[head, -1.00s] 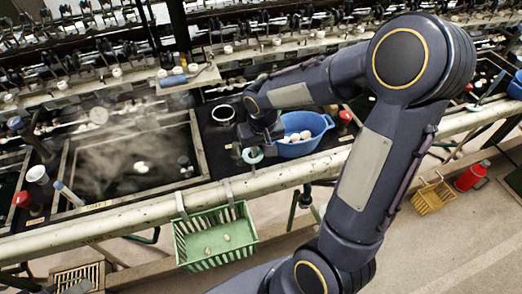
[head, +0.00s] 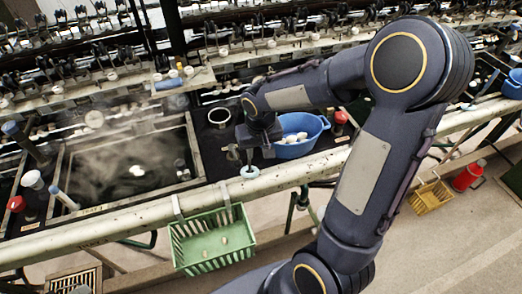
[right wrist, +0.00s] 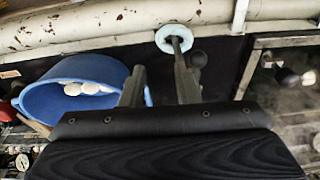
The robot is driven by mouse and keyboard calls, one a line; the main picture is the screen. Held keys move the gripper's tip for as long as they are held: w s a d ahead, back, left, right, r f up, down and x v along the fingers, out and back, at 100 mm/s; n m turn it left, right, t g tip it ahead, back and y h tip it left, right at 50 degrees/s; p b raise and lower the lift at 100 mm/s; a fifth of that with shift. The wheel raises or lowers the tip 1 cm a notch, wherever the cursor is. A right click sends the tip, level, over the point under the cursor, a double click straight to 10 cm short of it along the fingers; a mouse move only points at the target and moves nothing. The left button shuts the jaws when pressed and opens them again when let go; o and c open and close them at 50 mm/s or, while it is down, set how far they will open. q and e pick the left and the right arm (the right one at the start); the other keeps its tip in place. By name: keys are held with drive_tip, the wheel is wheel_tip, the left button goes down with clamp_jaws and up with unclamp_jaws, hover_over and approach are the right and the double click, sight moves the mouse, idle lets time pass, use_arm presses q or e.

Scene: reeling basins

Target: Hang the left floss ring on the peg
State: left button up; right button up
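A pale floss ring (head: 249,171) is at the front edge of the bench, near the thick pale rail, below my right gripper. It also shows in the right wrist view (right wrist: 164,42), beyond the fingertips. A short dark rod (right wrist: 176,46), which may be the peg, overlaps the ring; I cannot tell whether it passes through it. My right gripper (head: 241,155) has its fingers apart, with nothing seen between them (right wrist: 158,72). The right finger is close to the rod, and I cannot tell whether they touch. My left gripper is out of view.
A blue bowl (head: 292,151) with white cocoons stands right of my right gripper. A steaming basin (head: 100,207) lies to the left. A green basket (head: 199,268) hangs in front of the pale rail (head: 130,222). A dark-mouthed cup (head: 219,115) stands behind the gripper.

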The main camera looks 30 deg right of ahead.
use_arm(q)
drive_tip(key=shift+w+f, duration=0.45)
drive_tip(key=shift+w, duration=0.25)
use_arm(e)
wheel_tip(320, 180, up, 8)
drive_tip(key=s, duration=0.1)
drive_tip(key=shift+s+a+f, duration=0.15)
drive_tip(key=s+a+t+y, duration=0.2)
drive_tip(key=s+a, duration=0.1)
drive_tip(key=s, duration=0.4)
drive_tip(key=s+a+r+n+t+y, duration=0.1)
drive_tip(key=s+a+y, duration=0.1)
drive_tip(key=s, duration=0.5)
drive_tip(key=shift+s+a+t, duration=0.35)
drive_tip(key=shift+a+t, duration=0.05)
drive_tip(key=shift+a, duration=0.1)
